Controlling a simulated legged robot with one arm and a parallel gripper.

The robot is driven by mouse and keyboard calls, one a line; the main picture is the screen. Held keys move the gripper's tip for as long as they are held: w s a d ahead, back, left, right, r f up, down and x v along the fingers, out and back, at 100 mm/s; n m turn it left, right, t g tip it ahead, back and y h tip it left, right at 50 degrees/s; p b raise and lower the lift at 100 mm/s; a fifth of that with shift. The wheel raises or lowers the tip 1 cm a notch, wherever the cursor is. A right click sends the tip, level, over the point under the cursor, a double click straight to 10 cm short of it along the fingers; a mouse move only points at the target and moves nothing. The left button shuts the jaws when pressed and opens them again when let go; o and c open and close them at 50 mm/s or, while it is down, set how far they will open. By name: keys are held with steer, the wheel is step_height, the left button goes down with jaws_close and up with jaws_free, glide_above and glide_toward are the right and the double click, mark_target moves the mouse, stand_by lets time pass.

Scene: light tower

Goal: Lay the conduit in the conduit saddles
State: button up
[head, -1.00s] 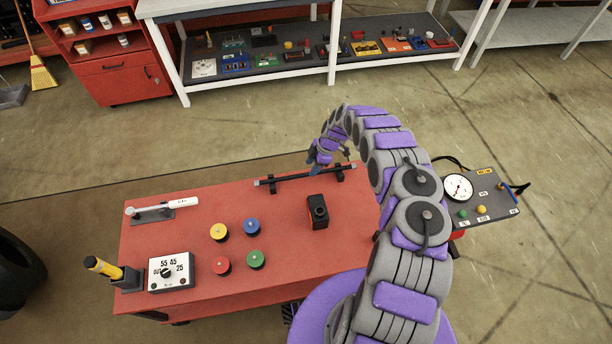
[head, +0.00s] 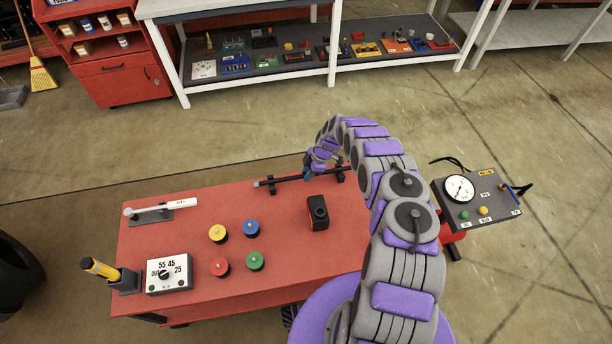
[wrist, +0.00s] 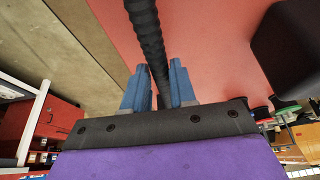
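The conduit (head: 291,179) is a thin black rod with a grey end at its left. It lies along the back edge of the red bench top, lined up over two dark saddles, a left one (head: 272,187) and a right one (head: 340,175). I cannot tell whether it is seated or just above them. My gripper (head: 308,177) is at the conduit's middle, between the saddles. In the wrist view the ribbed conduit (wrist: 147,35) runs between the two blue fingers of my gripper (wrist: 158,75), which close in on both its sides. Part of the conduit is hidden behind my arm.
The red bench (head: 160,245) also bears a black block (head: 318,213), several coloured knobs, a dial box (head: 169,274), a yellow-handled tool (head: 100,268) and a white tool on a stand (head: 160,209). A gauge panel (head: 475,197) stands right of my arm. The floor behind is clear.

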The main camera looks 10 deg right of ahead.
jaws_close()
steer(key=shift+r, duration=0.1)
